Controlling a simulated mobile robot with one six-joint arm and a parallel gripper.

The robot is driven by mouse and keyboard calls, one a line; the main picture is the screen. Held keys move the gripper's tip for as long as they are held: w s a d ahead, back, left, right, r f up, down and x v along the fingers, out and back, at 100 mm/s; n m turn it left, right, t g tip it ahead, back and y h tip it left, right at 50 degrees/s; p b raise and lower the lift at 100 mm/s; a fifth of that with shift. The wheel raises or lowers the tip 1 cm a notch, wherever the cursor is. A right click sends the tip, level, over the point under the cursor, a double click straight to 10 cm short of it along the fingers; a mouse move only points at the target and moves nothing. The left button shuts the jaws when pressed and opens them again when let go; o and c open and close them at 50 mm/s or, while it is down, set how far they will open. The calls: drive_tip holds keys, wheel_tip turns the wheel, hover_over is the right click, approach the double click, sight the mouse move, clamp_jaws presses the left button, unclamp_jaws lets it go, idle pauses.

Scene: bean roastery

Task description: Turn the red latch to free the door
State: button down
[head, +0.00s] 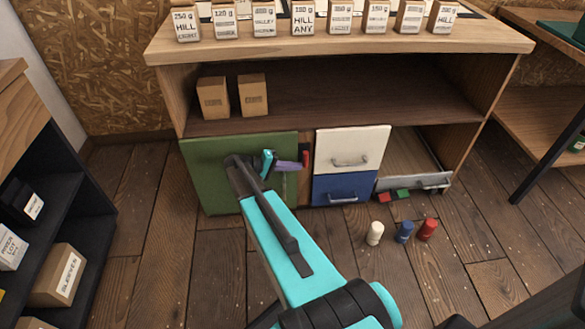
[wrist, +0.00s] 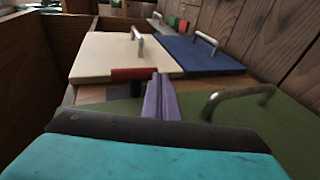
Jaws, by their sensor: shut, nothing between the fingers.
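The red latch (head: 305,158) is a small bar on the wooden strip between the green door and the white drawer front. It also shows in the wrist view (wrist: 132,74), with a dark piece beneath it. The green door (head: 215,180) appears closed at the cabinet's lower left; its metal handle shows in the wrist view (wrist: 238,97). My gripper (head: 300,165), with purple fingers, is shut and empty in front of the door's right edge. In the wrist view its fingertips (wrist: 159,78) are right beside the latch's right end; I cannot tell whether they touch it.
A white drawer front (head: 350,148) and a blue one (head: 343,187) are right of the latch. A drawer (head: 415,182) with coloured blocks stands at the far right. White, blue and red pegs (head: 375,233) stand on the floor. Labelled boxes line the cabinet top (head: 300,52).

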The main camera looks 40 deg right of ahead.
drive_tip(key=w+a+p, duration=0.1)
drive_tip(key=w+a, duration=0.5)
drive_tip(key=a, duration=0.6)
drive_tip(key=shift+a+p, duration=0.35)
drive_tip(key=shift+r, duration=0.1)
drive_tip(key=s+a+n+y+p, duration=0.1)
drive_tip(key=s+a+y+p, duration=0.1)
drive_tip(key=s+a+p, duration=0.6)
drive_tip(key=s+a+r+n+g+y+p, duration=0.15)
drive_tip(key=s+a+p, duration=0.3)
drive_tip(key=s, duration=0.65)
drive_tip(key=s+a+n+t+y+p, duration=0.1)
drive_tip(key=s+a+n+y+p, duration=0.15)
drive_tip(key=s+a+p, duration=0.4)
drive_tip(key=s+a+y+p, duration=0.2)
drive_tip(key=s+a+y, duration=0.4)
drive_tip(key=s+a, duration=0.3)
drive_tip(key=shift+s+a+f+n+y, duration=0.25)
drive_tip(key=shift+a+n+y, duration=0.15)
drive_tip(key=shift+a, duration=0.75)
